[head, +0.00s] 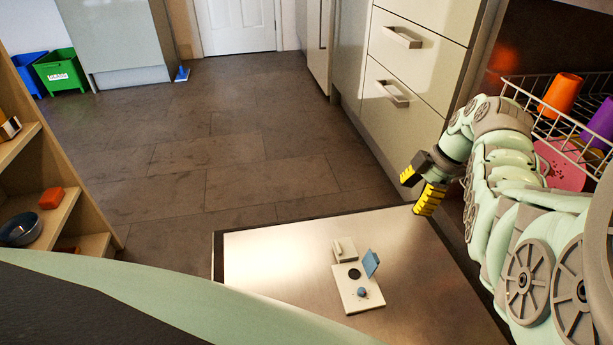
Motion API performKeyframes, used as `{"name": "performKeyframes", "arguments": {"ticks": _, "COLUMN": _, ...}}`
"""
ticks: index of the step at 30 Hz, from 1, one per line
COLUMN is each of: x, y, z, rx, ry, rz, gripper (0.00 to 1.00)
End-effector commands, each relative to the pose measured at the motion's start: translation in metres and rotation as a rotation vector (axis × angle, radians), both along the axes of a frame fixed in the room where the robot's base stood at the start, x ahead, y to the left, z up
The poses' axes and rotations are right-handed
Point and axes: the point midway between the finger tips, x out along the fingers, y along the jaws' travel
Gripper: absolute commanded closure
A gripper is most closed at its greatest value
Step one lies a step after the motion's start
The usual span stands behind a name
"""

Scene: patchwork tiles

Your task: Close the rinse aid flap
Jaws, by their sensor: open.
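The rinse aid flap (371,263) is a small blue flap. It stands raised at the right edge of the white dispenser panel (344,298), beside a dark round opening (354,274). The panel lies on the inner face of the lowered dishwasher door (270,262). My gripper (420,190) has yellow ribbed fingers. It is open and empty, above and to the right of the flap, near the door's far right corner, and apart from the flap.
The dishwasher rack (560,130) at the right holds an orange cup (561,93), a purple cup (600,120) and a pink plate (562,165). Drawers (405,85) stand behind the door. Wooden shelves (45,190) are at the left. The tiled floor between is mostly clear.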

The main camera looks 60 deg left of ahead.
Motion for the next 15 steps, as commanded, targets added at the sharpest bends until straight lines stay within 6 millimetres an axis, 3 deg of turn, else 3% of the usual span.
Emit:
{"name": "performKeyframes", "arguments": {"ticks": 1, "x": -0.003, "y": -0.011, "z": -0.015, "rx": -0.018, "ry": 0.023, "rz": 0.035, "gripper": 0.38}}
{"name": "performKeyframes", "arguments": {"ticks": 6, "x": -0.012, "y": -0.028, "z": -0.023, "rx": -0.049, "ry": 0.07, "rz": 0.106, "gripper": 0.38}}
{"name": "performKeyframes", "arguments": {"ticks": 11, "x": -0.018, "y": -0.027, "z": -0.037, "rx": -0.051, "ry": 0.074, "rz": 0.113, "gripper": 0.38}}
{"name": "performKeyframes", "arguments": {"ticks": 15, "x": -0.028, "y": -0.023, "z": -0.062, "rx": -0.055, "ry": 0.078, "rz": 0.113, "gripper": 0.38}}
